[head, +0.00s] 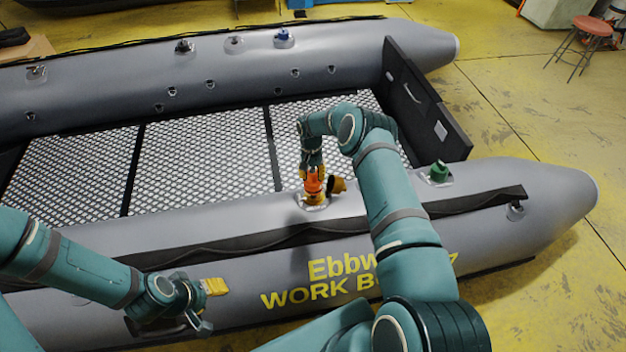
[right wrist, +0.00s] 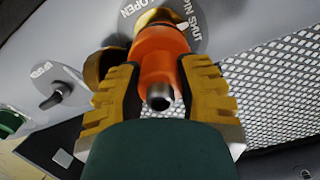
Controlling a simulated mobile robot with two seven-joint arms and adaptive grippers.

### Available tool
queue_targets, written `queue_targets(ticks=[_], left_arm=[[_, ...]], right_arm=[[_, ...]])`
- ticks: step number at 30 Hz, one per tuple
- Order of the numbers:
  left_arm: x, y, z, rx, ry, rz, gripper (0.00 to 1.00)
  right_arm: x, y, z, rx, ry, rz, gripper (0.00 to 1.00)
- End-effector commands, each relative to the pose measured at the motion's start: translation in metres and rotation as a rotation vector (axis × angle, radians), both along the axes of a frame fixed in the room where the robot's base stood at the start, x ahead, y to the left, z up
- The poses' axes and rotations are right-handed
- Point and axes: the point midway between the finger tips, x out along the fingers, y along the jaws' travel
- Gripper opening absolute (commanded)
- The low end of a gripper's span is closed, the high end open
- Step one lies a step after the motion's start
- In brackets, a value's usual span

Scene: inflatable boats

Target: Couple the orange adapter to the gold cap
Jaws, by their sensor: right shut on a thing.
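The orange adapter (head: 313,181) is upright in my right gripper (head: 314,188), over the near tube of the grey boat. In the right wrist view the yellow fingers (right wrist: 158,82) are shut on both sides of the adapter (right wrist: 160,45), with its metal spout toward the camera. The gold cap (head: 337,184) stands tilted beside the adapter; it shows in the right wrist view (right wrist: 98,66), behind the left finger. A gold fitting (right wrist: 157,15) lies at the adapter's far end; whether they are joined is hidden. My left gripper (head: 213,287) is at lower left, its opening unclear.
A green cap (head: 439,171) stands on the near tube to the right. A grey disc with lettering (right wrist: 192,12) surrounds the gold fitting. A valve with a black knob (right wrist: 60,92) is nearby. The boat's patterned floor (head: 200,160) is bare.

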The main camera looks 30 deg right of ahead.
Motion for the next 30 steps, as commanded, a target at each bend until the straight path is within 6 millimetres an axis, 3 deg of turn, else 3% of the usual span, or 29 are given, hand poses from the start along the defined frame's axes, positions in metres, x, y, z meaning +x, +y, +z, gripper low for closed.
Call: queue_targets(ticks=[14,30], left_arm=[[0.000,0.000,0.000,0.000,0.000,0.000,0.47],[0.000,0.000,0.000,0.000,0.000,0.000,0.47]], right_arm=[[0.000,0.000,0.000,0.000,0.000,0.001,0.00],[-0.004,0.001,-0.017,0.001,0.001,0.000,0.00]])
